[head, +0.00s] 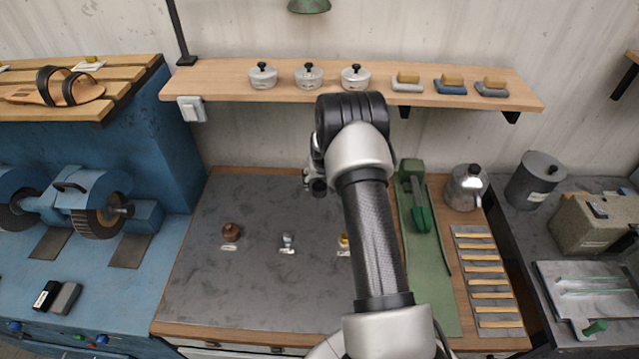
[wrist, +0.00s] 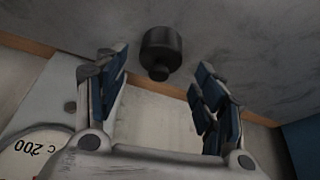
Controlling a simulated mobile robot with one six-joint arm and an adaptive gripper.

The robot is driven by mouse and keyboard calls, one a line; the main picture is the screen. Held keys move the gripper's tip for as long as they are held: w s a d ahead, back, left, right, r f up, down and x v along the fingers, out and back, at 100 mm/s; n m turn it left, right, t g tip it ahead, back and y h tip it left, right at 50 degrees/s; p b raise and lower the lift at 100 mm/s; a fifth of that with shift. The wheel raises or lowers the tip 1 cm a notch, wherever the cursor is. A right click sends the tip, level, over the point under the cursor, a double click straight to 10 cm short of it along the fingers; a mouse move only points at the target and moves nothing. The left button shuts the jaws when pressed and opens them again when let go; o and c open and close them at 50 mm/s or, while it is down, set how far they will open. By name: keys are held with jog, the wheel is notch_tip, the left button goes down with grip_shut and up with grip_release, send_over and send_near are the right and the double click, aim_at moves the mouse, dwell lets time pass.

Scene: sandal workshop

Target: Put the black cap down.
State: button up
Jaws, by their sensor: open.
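The black cap (wrist: 161,43) is a short dark cylinder with a smaller round knob, seen in the wrist view. It appears to rest on the dark grey mat (wrist: 240,40) near the wooden back edge. My gripper (wrist: 157,82) is open, its blue-padded fingers spread left and right. The cap lies beyond the fingertips, between their lines, and no finger visibly touches it. In the head view my gripper (head: 312,178) is mostly hidden behind my arm, above the back part of the bench mat (head: 250,200). I cannot clearly tell the cap from the gripper there.
A brown knob (head: 231,232), a silver piece (head: 287,240) and a yellow-topped piece (head: 344,239) stand in front on the mat. A green tool (head: 415,195) and metal pot (head: 466,187) stand right. A shelf (head: 225,82) overhangs the back. The mat's left back is clear.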

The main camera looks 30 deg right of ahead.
jog(key=s+a+r+n, duration=0.1)
jog(key=s+a+r, duration=0.4)
jog(key=r, duration=0.5)
jog(key=s+a+r+n+y, duration=0.1)
jog(key=s+a+r, duration=0.3)
jog(key=a+r, duration=0.45)
jog(key=s+a+r, duration=0.4)
jog(key=r, duration=0.8)
jog(key=s+a+r+n, duration=0.1)
jog(key=s+a, duration=0.3)
jog(key=s, duration=0.4)
jog(key=s+a+r+n, duration=0.1)
jog(key=s+a, duration=0.3)
jog(key=s, duration=0.4)
jog(key=s+a+r+n+y, duration=0.1)
jog(key=s+a, duration=0.3)
jog(key=s, duration=0.5)
jog(key=shift+r, duration=0.9)
